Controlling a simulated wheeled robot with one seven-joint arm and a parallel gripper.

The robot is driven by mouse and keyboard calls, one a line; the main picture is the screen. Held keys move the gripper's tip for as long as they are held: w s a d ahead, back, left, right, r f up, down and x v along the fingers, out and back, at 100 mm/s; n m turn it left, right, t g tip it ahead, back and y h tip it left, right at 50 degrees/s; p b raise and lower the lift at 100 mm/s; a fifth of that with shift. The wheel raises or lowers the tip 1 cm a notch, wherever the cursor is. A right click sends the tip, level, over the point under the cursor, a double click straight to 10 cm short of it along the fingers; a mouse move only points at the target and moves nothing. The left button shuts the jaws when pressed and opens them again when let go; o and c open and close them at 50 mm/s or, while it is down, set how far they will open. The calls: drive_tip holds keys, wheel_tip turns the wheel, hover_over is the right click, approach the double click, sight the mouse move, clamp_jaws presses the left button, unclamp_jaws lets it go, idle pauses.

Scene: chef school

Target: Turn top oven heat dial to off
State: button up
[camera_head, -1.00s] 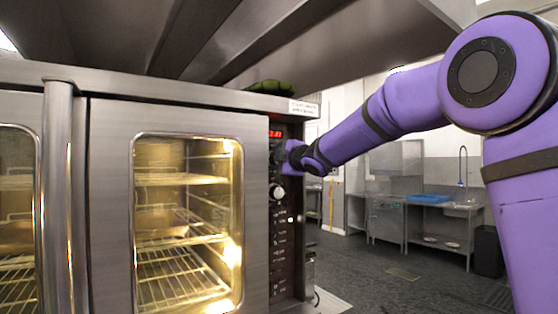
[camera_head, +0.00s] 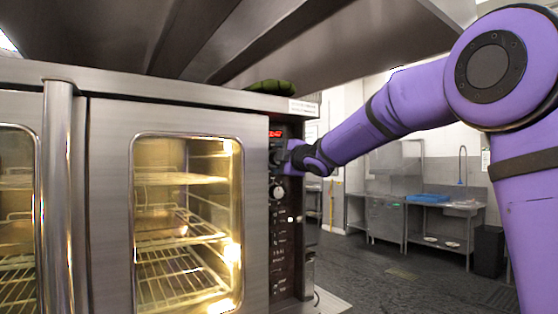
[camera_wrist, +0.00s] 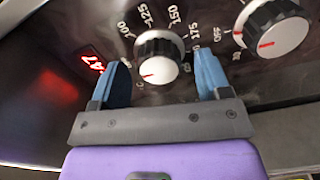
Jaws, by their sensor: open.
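The top heat dial (camera_wrist: 158,58) has a black rim, a white face and a red pointer line, with temperature numbers printed around it. In the wrist view the pointer line points to the lower left of the picture. My gripper (camera_wrist: 162,74) is open, with one blue finger on each side of this dial. A gap shows between each finger and the dial, wider on the right. In the head view my gripper (camera_head: 277,156) is at the control panel (camera_head: 287,221) just below the red display (camera_head: 275,134), and it hides the top dial.
A second dial (camera_wrist: 272,28) marked OFF is close to the right finger in the wrist view; it shows below my gripper in the head view (camera_head: 278,191). The lit oven door (camera_head: 110,200) is left of the panel. A metal hood (camera_head: 220,40) hangs above.

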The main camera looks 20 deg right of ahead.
drive_tip(key=v, duration=1)
